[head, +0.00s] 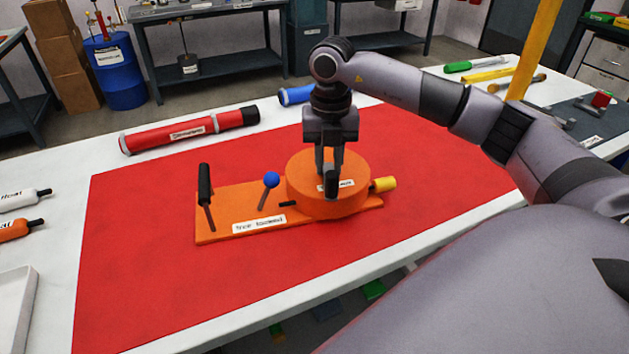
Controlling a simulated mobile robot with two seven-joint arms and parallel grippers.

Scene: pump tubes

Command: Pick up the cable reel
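An orange round drum (305,188) sits at the right end of a flat orange board (220,212) on the red mat. It is the thing that looks most like the cable reel; its label is partly covered and too blurred to read. A black-handled lever (204,185), a blue-knobbed lever (271,181) and a yellow end piece (384,184) stand out from the assembly. My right gripper (332,183) points down over the drum, its fingers in front of the drum's top and side. Whether they touch it or are closed is unclear. My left gripper is out of view.
A red tube (188,133) and a blue piece (294,96) lie behind the red mat (135,260). A yellow post (534,50) rises at right. The mat's front is clear.

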